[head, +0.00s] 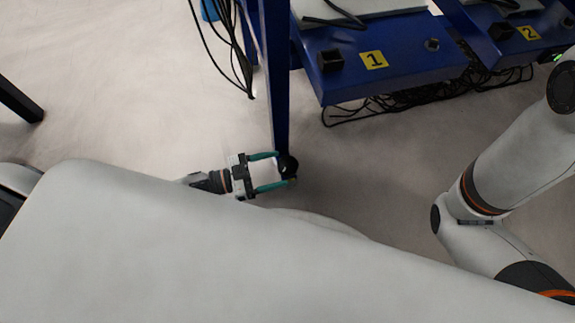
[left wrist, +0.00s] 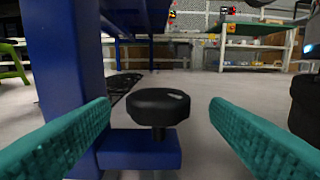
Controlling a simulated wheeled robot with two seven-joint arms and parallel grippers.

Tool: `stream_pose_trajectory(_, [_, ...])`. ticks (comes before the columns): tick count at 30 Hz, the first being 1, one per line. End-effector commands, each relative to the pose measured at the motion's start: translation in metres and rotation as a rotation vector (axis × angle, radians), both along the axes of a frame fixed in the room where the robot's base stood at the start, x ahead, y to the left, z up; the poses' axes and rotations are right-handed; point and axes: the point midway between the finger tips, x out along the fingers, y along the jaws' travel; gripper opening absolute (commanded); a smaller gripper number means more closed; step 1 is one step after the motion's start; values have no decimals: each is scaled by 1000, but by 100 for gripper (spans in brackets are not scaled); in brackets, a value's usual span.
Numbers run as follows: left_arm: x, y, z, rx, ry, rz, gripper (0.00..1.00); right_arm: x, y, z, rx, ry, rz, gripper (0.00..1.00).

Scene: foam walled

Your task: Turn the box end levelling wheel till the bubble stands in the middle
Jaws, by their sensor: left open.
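The levelling wheel is a black knob (left wrist: 158,105) on a short stem above a blue foot bracket (left wrist: 140,150) in the left wrist view. In the head view the black wheel (head: 287,167) sits at the bottom of the blue table leg (head: 274,90). My left gripper (head: 277,170) is open, its teal fingers on either side of the wheel. In the left wrist view the left gripper (left wrist: 160,125) shows a gap between each finger and the wheel. The bubble level does not show in either view. My right gripper is not in view.
A blue table edge with a yellow label 1 (head: 374,60) and black cables (head: 400,105) hang above the floor. The blue leg (left wrist: 65,80) stands close beside the left finger. Open floor (head: 130,100) lies left of the leg.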

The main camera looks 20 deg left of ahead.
Motion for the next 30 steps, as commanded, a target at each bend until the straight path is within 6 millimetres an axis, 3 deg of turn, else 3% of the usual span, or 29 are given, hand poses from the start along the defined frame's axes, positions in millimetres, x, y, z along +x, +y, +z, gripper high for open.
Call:
stream_pose_trajectory(3, [12,-18,-2,-3,-3,0,71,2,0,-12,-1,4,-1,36])
stream_pose_trajectory(9, [22,-34,-1,-1,-2,1,71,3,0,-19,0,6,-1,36])
stream_pose_trajectory(19, [24,-36,1,0,-1,1,71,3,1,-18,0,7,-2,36])
stream_pose_trajectory(27, [24,-36,0,0,0,2,28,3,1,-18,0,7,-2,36])
stream_pose_trajectory(30, [24,-36,1,-1,0,8,26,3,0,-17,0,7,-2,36])
